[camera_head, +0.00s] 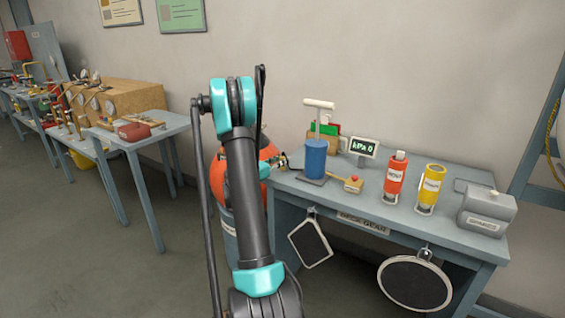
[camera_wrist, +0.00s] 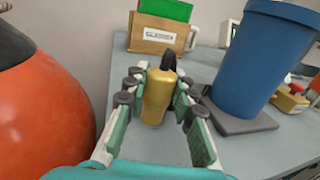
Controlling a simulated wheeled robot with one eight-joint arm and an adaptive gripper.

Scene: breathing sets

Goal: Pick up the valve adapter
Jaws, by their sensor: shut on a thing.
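A brass-gold cylinder with a narrower neck and a dark tip, which I take to be the valve adapter (camera_wrist: 157,103), stands between my fingers in the wrist view. My gripper (camera_wrist: 160,82) is shut on it, with a finger on each side. The adapter looks upright over the grey table's left end; I cannot tell whether its base touches the top. In the head view my arm hides most of my gripper, and only a small dark and brass bit shows at the table's left edge.
A large orange ball-shaped object (camera_wrist: 42,118) is close on the left. A blue cylinder pump (camera_wrist: 258,62) on a dark base stands right. Behind is a wooden box (camera_wrist: 160,36) with a green item. Red (camera_head: 394,180) and yellow (camera_head: 430,190) canisters stand farther right on the table.

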